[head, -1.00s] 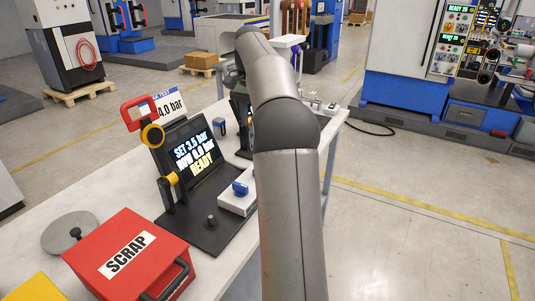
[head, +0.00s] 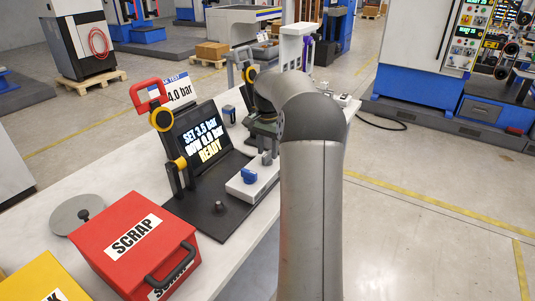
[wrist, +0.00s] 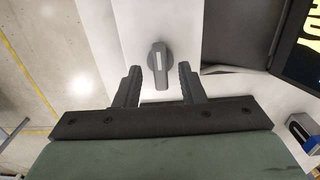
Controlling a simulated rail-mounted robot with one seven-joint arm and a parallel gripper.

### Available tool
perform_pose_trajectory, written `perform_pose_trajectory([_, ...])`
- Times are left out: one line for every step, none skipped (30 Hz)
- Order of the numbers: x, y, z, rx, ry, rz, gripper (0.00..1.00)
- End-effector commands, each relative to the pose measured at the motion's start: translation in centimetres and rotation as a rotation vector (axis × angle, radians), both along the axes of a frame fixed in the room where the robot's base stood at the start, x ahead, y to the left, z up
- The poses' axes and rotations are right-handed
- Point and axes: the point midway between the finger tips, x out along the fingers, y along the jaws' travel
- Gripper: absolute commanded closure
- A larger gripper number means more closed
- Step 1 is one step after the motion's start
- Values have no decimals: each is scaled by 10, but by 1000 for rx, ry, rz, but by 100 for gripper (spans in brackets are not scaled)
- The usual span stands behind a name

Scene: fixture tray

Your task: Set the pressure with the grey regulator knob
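The grey regulator knob (wrist: 158,62) shows in the wrist view, a bar-shaped handle with a white line on a white block (wrist: 130,35). My gripper (wrist: 159,70) is open, with one finger on each side of the knob's near end and a gap on both sides. The display (head: 205,138) reads "SET 3.5 bar", a "NOW" line that looks like 0.0 bar, and "READY".
A blue knob (head: 249,175) sits on the white block's near part. A red SCRAP box (head: 130,240) is at the front left.

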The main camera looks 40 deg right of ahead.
Motion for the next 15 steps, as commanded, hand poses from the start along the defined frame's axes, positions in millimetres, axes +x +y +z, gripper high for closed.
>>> perform_pose_trajectory([0, 0, -6, 1, 0, -1, 64])
perform_pose_trajectory([0, 0, -8, 1, 0, -1, 64])
perform_pose_trajectory([0, 0, -11, 1, 0, -1, 64])
perform_pose_trajectory([0, 0, -13, 1, 0, -1, 64])
perform_pose_trajectory([0, 0, -14, 0, 0, -1, 64])
perform_pose_trajectory([0, 0, -15, 0, -1, -1, 64])
perform_pose_trajectory([0, 0, -16, 0, -1, -1, 64])
perform_pose_trajectory([0, 0, -16, -1, -1, -1, 64])
perform_pose_trajectory([0, 0, -16, -1, -1, -1, 64])
perform_pose_trajectory([0, 0, -16, -1, -1, -1, 64])
perform_pose_trajectory([0, 0, -16, -1, -1, -1, 64])
perform_pose_trajectory([0, 0, -16, -1, -1, -1, 64])
perform_pose_trajectory([0, 0, -16, -1, -1, -1, 64])
perform_pose_trajectory([0, 0, -16, -1, -1, -1, 64])
perform_pose_trajectory([0, 0, -16, -1, -1, -1, 72])
